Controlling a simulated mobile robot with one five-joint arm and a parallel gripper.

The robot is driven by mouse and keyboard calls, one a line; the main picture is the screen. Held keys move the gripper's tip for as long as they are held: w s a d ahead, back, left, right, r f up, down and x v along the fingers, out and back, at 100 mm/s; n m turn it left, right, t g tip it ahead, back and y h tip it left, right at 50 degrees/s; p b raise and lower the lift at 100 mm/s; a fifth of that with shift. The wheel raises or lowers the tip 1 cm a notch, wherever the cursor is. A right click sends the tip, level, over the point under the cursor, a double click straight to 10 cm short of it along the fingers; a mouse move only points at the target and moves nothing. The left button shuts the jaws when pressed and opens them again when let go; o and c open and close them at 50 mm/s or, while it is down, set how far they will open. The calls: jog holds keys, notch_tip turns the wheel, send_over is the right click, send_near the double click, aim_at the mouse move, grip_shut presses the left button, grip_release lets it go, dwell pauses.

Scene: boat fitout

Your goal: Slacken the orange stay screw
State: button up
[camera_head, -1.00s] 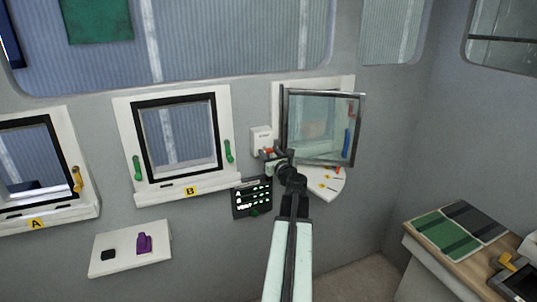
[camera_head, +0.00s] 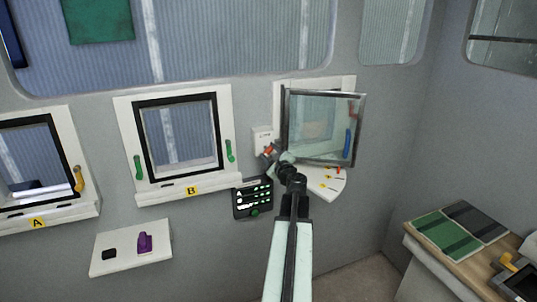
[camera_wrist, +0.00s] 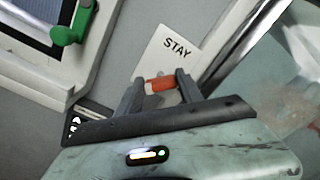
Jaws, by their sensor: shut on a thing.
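The orange stay screw (camera_wrist: 159,85) sits in front of a white plate marked STAY (camera_wrist: 172,50). My gripper (camera_wrist: 157,86) is shut on the screw, with one dark finger on each side of it in the wrist view. In the head view my gripper (camera_head: 271,152) is at the white stay box (camera_head: 262,136), left of the open window (camera_head: 322,125). Only a small reddish part of the screw shows there; my gripper hides the rest.
The open window pane stands out just right of my wrist, above a white fan-shaped plate (camera_head: 326,184) with coloured marks. Window B's green handle (camera_head: 230,151) is to the left. A dark panel (camera_head: 252,199) is below left. A shelf (camera_head: 130,248) holds a purple object.

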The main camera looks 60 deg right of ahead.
jog(key=n, duration=0.6)
jog(key=shift+w, duration=0.1)
jog(key=n, duration=0.6)
jog(key=shift+f+n, duration=0.15)
jog(key=shift+n, duration=0.15)
jog(key=n, duration=0.6)
jog(key=shift+f, duration=0.1)
jog(key=n, duration=0.5)
jog(key=shift+d+n+b, duration=0.1)
jog(key=shift+n+b, duration=0.2)
jog(key=shift+n, duration=0.1)
jog(key=o, duration=1.4)
jog(key=shift+f, duration=0.1)
